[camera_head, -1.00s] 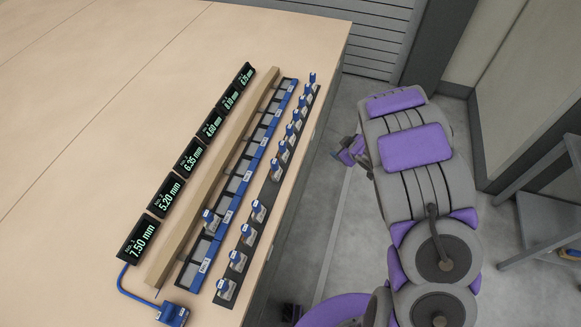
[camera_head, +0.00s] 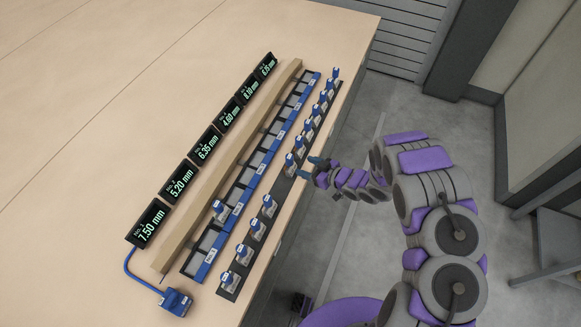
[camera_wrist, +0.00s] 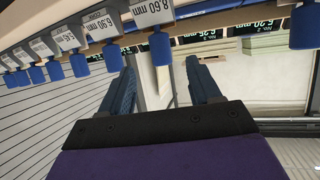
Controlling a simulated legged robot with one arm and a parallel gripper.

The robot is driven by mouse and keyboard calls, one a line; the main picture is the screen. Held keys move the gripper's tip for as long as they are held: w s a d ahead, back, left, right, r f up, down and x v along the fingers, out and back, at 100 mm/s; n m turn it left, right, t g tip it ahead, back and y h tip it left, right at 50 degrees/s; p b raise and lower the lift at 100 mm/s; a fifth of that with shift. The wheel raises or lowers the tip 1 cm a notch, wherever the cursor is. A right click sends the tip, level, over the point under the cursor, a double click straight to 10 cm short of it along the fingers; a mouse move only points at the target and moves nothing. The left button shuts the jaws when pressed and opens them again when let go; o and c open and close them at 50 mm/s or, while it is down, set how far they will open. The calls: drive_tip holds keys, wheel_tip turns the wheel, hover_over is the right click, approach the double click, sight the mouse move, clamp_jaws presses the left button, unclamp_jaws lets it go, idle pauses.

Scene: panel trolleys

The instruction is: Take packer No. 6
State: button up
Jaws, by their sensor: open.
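Small packers with blue tabs stand in a row on a dark strip (camera_head: 277,186) near the table's right edge. My gripper (camera_head: 312,166) is open at that edge, beside the packer (camera_head: 290,161) just beyond a gap in the row. In the wrist view my gripper (camera_wrist: 161,68) has its fingers apart, with the blue tab of the packer labelled 8.60 mm (camera_wrist: 153,12) showing between them. Neighbouring packers read 6.90 mm (camera_wrist: 100,24) and 5.45 mm (camera_wrist: 66,38). I cannot tell which packer is No. 6.
A blue-edged slotted rack (camera_head: 251,186) holds one packer (camera_head: 220,210) near its front end. Beyond a wooden bar (camera_head: 206,212) stand several displays, the nearest reading 7.50 mm (camera_head: 148,224). A blue cabled device (camera_head: 175,302) lies in front. The left tabletop is clear.

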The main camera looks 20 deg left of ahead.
sight(287, 159)
drive_tip(key=b+x, duration=0.1)
drive_tip(key=x, duration=0.9)
drive_tip(key=shift+f+b, duration=0.1)
drive_tip(key=shift+b, duration=0.3)
drive_tip(key=shift+w+a, duration=0.2)
drive_tip(key=shift+a, duration=0.2)
drive_tip(key=shift+c, duration=0.2)
drive_tip(key=shift+d, duration=0.1)
clamp_jaws()
